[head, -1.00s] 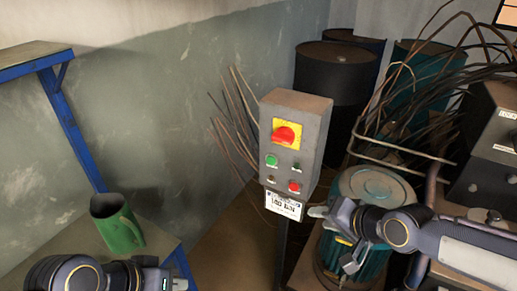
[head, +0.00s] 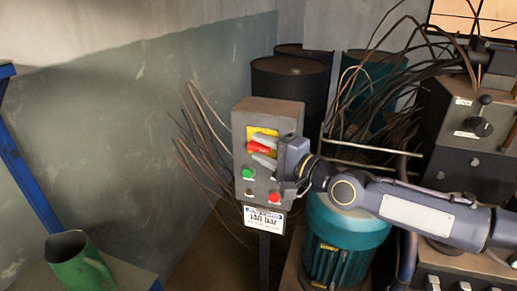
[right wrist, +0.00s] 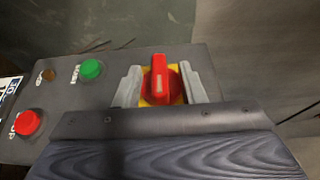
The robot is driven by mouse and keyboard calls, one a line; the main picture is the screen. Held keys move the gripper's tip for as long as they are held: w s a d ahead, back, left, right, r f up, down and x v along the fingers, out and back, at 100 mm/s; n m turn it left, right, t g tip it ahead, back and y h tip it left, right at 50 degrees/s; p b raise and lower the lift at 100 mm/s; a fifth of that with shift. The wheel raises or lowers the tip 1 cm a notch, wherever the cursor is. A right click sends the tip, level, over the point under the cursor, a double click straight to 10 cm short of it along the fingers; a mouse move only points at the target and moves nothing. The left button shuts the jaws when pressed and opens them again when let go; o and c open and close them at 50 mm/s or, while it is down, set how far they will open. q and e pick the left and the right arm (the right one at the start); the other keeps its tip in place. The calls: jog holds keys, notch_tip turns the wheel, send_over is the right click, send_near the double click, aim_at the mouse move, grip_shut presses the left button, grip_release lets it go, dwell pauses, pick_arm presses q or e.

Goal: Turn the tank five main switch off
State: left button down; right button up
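The main switch is a red rotary knob (head: 258,147) on a yellow plate, high on the front of a grey control box (head: 284,113). In the right wrist view the red knob (right wrist: 160,82) shows up close, its raised handle running up and down in that picture. My right gripper (head: 264,152) is at the knob, and in the right wrist view its two fingers (right wrist: 162,88) stand apart, one on each side of it. I cannot tell whether they touch it. My left gripper is out of view. The white label (head: 264,219) under the box is too blurred to read.
Below the knob are a green button (head: 248,172), a red button (head: 274,197) and a small dark one. A teal motor-like drum (head: 345,235) stands right of the box, with cables and dark drums behind. A green jug (head: 75,262) is at lower left.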

jog(key=shift+w+a, duration=0.4)
jog(key=shift+a, duration=0.1)
